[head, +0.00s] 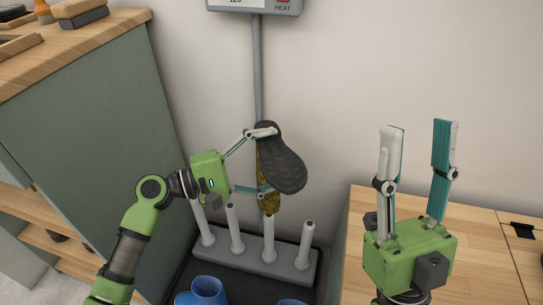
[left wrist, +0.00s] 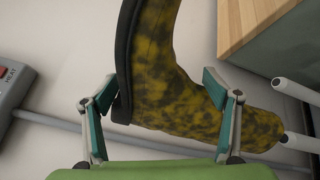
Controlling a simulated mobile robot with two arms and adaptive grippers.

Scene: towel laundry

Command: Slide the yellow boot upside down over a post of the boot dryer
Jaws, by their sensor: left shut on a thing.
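The yellow boot (head: 264,180) is mottled with dark patches and has a black sole (head: 285,165). My left gripper (head: 270,162) is shut on it, with fingers on either side. The boot hangs with its sole up and its shaft down, above a post (head: 268,242) of the boot dryer (head: 250,259). In the left wrist view the yellow boot (left wrist: 190,100) lies between the fingers, its shaft end close to a post (left wrist: 300,142). I cannot tell whether the post tip is inside the shaft. My right gripper (head: 418,125) is open and empty at the right.
Other bare posts stand on the dryer, including one to the right (head: 305,245) and one to the left (head: 235,230). Blue boots (head: 208,288) are in front of the dryer. A green cabinet (head: 90,110) stands left, a wooden counter (head: 500,270) right. A grey heat box (head: 255,5) hangs above.

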